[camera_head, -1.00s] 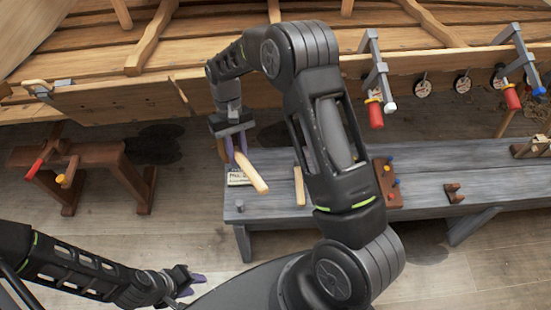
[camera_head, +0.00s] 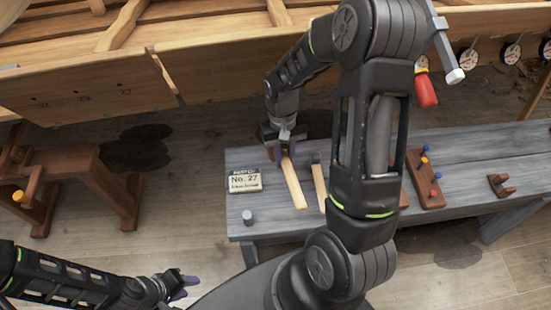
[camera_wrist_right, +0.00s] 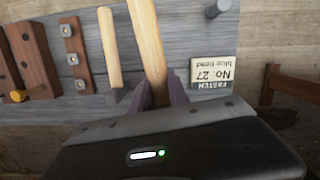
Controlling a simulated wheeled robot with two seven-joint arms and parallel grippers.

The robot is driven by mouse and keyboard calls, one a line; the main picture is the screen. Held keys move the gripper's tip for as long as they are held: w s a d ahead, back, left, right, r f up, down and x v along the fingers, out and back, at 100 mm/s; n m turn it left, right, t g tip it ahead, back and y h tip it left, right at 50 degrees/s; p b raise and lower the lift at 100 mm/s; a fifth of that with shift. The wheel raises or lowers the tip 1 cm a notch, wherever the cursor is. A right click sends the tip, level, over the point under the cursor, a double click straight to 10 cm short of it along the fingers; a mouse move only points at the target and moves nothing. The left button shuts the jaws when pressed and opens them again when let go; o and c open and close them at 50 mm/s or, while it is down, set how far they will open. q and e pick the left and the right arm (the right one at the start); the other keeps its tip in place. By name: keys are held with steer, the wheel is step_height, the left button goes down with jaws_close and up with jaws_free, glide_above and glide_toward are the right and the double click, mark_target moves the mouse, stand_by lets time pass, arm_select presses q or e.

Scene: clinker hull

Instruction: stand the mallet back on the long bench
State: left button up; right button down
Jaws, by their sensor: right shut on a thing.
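My right gripper (camera_head: 284,154) is over the left part of the long bench (camera_head: 460,152), shut on the pale wooden handle of the mallet (camera_head: 294,187). The handle slants from the fingers toward the bench's front edge. The mallet's head is hidden by the gripper. In the right wrist view, the mallet handle (camera_wrist_right: 147,35) runs up from between the purple fingers (camera_wrist_right: 160,95). I cannot tell whether the mallet touches the bench. My left gripper (camera_head: 178,284) is low at the left, away from the bench; its finger opening is unclear.
A second wooden-handled tool (camera_head: 319,185) lies just right of the mallet. A "No. 27" card (camera_head: 244,180) and a grey peg (camera_head: 248,217) are to the left. A brown rack with colored pegs (camera_head: 424,180) stands farther right. A red-handled clamp (camera_head: 426,90) hangs above.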

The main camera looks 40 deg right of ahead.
steer(key=shift+d+f, duration=0.15)
steer(key=shift+f, duration=0.2)
steer(key=shift+r, duration=0.1)
step_height(320, 180, down, 8)
steer(key=b, duration=0.6)
steer(key=shift+b, duration=0.3)
steer(key=shift+f+b, duration=0.35)
steer(key=shift+f, duration=0.2)
steer(key=c, duration=1.2)
jaws_free()
steer(key=shift+r, duration=0.1)
step_height(320, 180, up, 8)
steer(key=p, duration=0.6)
steer(key=shift+p, duration=0.35)
